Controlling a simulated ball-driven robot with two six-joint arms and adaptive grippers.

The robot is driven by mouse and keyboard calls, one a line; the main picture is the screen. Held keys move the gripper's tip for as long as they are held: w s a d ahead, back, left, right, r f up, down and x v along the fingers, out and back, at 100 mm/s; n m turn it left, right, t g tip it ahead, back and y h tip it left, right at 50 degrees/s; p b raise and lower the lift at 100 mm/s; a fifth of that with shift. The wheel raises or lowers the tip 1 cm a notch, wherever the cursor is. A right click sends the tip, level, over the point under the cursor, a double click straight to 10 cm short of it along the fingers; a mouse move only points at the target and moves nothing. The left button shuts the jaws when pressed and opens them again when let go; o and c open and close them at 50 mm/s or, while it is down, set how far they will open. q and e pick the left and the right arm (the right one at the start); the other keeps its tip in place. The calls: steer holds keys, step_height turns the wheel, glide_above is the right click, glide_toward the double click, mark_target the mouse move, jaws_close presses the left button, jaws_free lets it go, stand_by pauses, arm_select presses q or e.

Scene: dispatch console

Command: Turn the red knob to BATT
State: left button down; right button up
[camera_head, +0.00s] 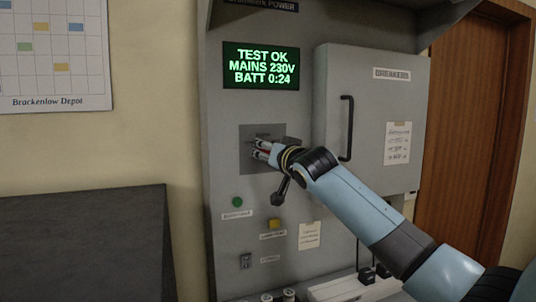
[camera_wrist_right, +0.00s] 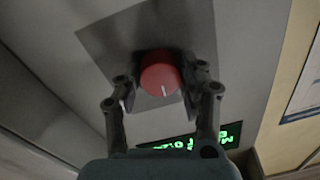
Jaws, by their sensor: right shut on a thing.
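The red knob (camera_wrist_right: 160,77) shows in the right wrist view, with a white pointer line on its face. It sits on a dark square plate (camera_wrist_right: 112,38) on the grey console. My right gripper (camera_wrist_right: 159,88) is shut on the knob, one finger on each side. In the head view my right gripper (camera_head: 262,150) reaches the plate (camera_head: 248,133) and mostly hides the knob. The labels around the knob are too small or hidden to read. My left gripper is not in view.
A green screen (camera_head: 261,66) above reads TEST OK, MAINS 230V, BATT 0:24. A breaker cabinet door (camera_head: 365,90) with a black handle (camera_head: 346,128) stands out right of the plate. A green button (camera_head: 238,202), a yellow button (camera_head: 274,224) and a switch (camera_head: 245,261) sit below.

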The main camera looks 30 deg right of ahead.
steer(key=m+b, duration=0.5)
steer(key=m, duration=0.1)
steer(key=shift+f, duration=0.2)
steer(key=shift+r+m+h+b, duration=0.1)
steer(key=shift+m+h+b, duration=0.2)
steer(key=shift+m+b, duration=1.95)
steer(key=shift+m+p, duration=0.35)
steer(key=shift+m, duration=0.1)
steer(key=o, duration=1.2)
steer(key=shift+s, duration=0.1)
steer(key=v, duration=1.2)
